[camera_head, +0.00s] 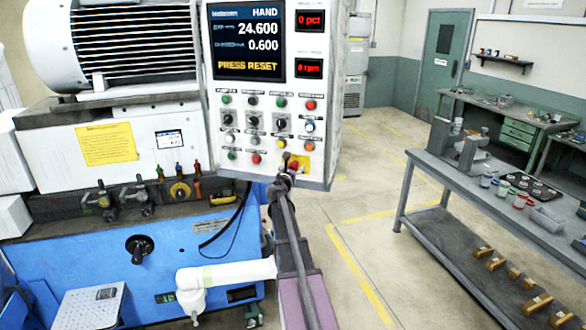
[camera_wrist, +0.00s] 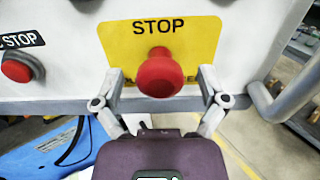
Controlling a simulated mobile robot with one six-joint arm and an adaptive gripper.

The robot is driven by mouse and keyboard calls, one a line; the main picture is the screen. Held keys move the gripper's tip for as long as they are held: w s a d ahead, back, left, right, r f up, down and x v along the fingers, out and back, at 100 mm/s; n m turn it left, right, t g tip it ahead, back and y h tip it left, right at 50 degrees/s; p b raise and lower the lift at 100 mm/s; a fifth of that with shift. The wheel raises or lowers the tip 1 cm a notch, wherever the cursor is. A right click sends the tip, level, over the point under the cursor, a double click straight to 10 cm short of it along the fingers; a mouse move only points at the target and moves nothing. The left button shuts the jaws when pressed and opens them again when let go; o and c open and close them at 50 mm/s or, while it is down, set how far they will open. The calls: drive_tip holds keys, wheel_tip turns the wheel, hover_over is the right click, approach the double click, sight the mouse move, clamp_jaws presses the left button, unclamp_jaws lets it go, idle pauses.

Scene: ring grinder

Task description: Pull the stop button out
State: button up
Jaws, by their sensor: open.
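The stop button (camera_wrist: 160,73) is a red mushroom knob on a yellow plate (camera_wrist: 190,38) marked STOP, at the lower right of the control panel (camera_head: 262,130). In the head view the button (camera_head: 294,165) is partly covered by my gripper (camera_head: 290,166). In the wrist view my gripper (camera_wrist: 162,78) is open, with one finger on each side of the red knob. Gaps show between the fingers and the knob, so it is not gripped. Whether the fingertips touch the plate I cannot tell.
A red button (camera_wrist: 17,68) sits left of the stop plate, and several other buttons and knobs fill the panel above. A grey handle bar (camera_wrist: 290,95) stands at the panel's right edge. The blue machine body (camera_head: 110,260) is below. A workbench (camera_head: 500,185) stands to the right.

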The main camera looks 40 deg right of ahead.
drive_tip(key=v, duration=1.1)
drive_tip(key=shift+s+a, duration=0.25)
drive_tip(key=shift+s, duration=0.05)
drive_tip(key=s+a+f+m+g+y+b, duration=0.3)
drive_tip(key=a+f+m, duration=0.6)
drive_tip(key=a, duration=0.1)
drive_tip(key=s+a+f+m+g+y+b, duration=0.2)
drive_tip(key=s+a+f+m+g+y, duration=0.15)
drive_tip(key=a+f+m, duration=0.55)
drive_tip(key=s+a+f+m+g+y+b, duration=0.1)
drive_tip(key=s+a+f+m+y, duration=0.1)
drive_tip(key=a, duration=0.5)
drive_tip(key=s+a+f+m+g+y+b, duration=0.1)
drive_tip(key=s+a+f+m+y, duration=0.1)
drive_tip(key=a, duration=0.6)
drive_tip(key=s+a+f+m+g+y+b, duration=0.1)
drive_tip(key=s+a+f+y, duration=0.3)
drive_tip(key=a, duration=0.4)
drive_tip(key=s+f+m+b, duration=0.1)
drive_tip(key=s, duration=0.1)
drive_tip(key=shift+s+f+m, duration=0.25)
drive_tip(key=shift+s+m, duration=0.05)
drive_tip(key=shift+m, duration=0.1)
drive_tip(key=shift+g+y, duration=0.25)
